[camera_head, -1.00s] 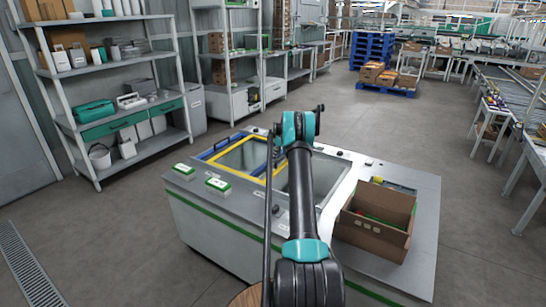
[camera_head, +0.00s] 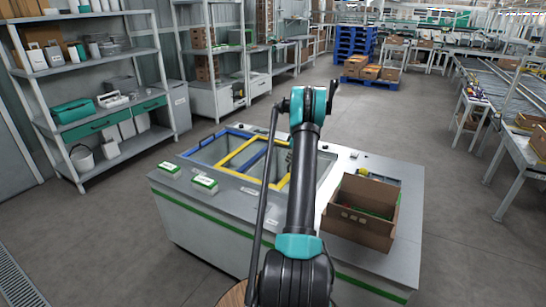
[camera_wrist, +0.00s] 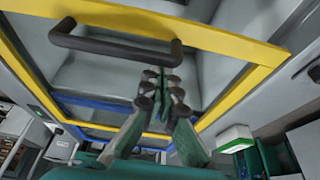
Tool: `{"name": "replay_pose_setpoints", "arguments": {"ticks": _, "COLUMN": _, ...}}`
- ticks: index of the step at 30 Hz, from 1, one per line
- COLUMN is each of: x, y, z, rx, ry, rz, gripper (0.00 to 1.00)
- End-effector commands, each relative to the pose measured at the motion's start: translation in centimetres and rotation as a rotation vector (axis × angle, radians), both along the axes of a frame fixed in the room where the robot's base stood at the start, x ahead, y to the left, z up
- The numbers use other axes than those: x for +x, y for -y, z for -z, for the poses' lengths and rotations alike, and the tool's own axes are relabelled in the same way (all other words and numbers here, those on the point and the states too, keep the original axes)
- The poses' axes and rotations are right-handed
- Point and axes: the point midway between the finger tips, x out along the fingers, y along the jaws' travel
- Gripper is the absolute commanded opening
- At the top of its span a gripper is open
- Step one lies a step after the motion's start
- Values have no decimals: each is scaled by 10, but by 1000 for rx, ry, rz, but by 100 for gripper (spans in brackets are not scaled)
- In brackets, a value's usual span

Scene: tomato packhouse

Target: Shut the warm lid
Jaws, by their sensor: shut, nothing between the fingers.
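The yellow-framed lid (camera_head: 250,179), the warm-coloured one, lies on top of the grey cabinet, right of and partly over the blue-framed lid (camera_head: 203,142). My arm hides its right side and what lies just beyond. In the wrist view the yellow frame (camera_wrist: 240,92) fills the upper part, with a dark bar handle (camera_wrist: 115,43) along one side. The blue frame (camera_wrist: 80,98) shows below it. My gripper (camera_wrist: 160,76) is shut and empty, its tips close to the handle's right end; I cannot tell whether they touch it.
An open cardboard box (camera_head: 362,215) stands on the cabinet's right side. Small green-and-white labelled blocks (camera_head: 204,183) sit at the front left edge. A shelving rack (camera_head: 100,95) stands at left, and the floor between is clear.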

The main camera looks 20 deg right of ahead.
Motion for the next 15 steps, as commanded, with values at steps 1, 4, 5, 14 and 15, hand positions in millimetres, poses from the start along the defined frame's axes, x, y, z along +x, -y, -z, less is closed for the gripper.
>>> {"name": "replay_pose_setpoints", "arguments": {"ticks": 1, "x": -16, "y": 13, "z": 0, "rx": 0, "ry": -1, "rz": 4, "gripper": 0}}
{"name": "replay_pose_setpoints", "arguments": {"ticks": 4, "x": -41, "y": 32, "z": 0, "rx": 0, "ry": -1, "rz": 4, "gripper": 0}}
{"name": "replay_pose_setpoints", "arguments": {"ticks": 5, "x": -48, "y": 38, "z": 0, "rx": 0, "ry": -1, "rz": 5, "gripper": 0}}
{"name": "replay_pose_setpoints", "arguments": {"ticks": 14, "x": -97, "y": 76, "z": 0, "rx": 0, "ry": -1, "rz": 1, "gripper": 0}}
{"name": "replay_pose_setpoints", "arguments": {"ticks": 15, "x": -102, "y": 80, "z": 0, "rx": -1, "ry": 0, "rz": 1, "gripper": 0}}
